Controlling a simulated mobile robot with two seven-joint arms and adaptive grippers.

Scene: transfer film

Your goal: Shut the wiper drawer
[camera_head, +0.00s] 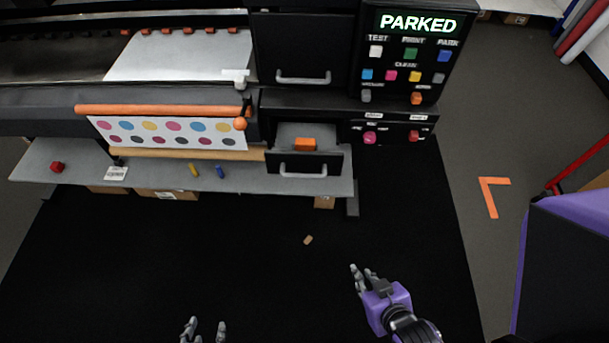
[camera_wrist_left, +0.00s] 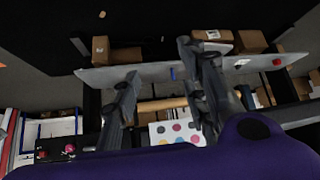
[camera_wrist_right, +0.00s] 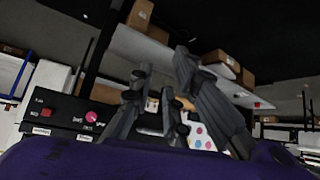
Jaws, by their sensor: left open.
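The wiper drawer (camera_head: 303,184) is a small dark-fronted tray with a grey handle, pulled out below the machine's black housing. An orange block (camera_head: 305,144) lies inside it. My left gripper (camera_head: 205,328) is at the bottom edge of the head view, open and empty, well in front of and left of the drawer. My right gripper (camera_head: 363,272) is in front of and right of the drawer, apart from it. In the right wrist view its fingers (camera_wrist_right: 161,75) stand apart with nothing between them. I cannot make out the drawer clearly in either wrist view.
A closed drawer (camera_head: 302,60) with a handle sits above. The control panel (camera_head: 408,70) reads PARKED. A grey shelf (camera_head: 245,178) carries small red, yellow and blue items. A small brown piece (camera_head: 308,240) lies on the black floor mat. A purple-edged object (camera_head: 570,250) stands at right.

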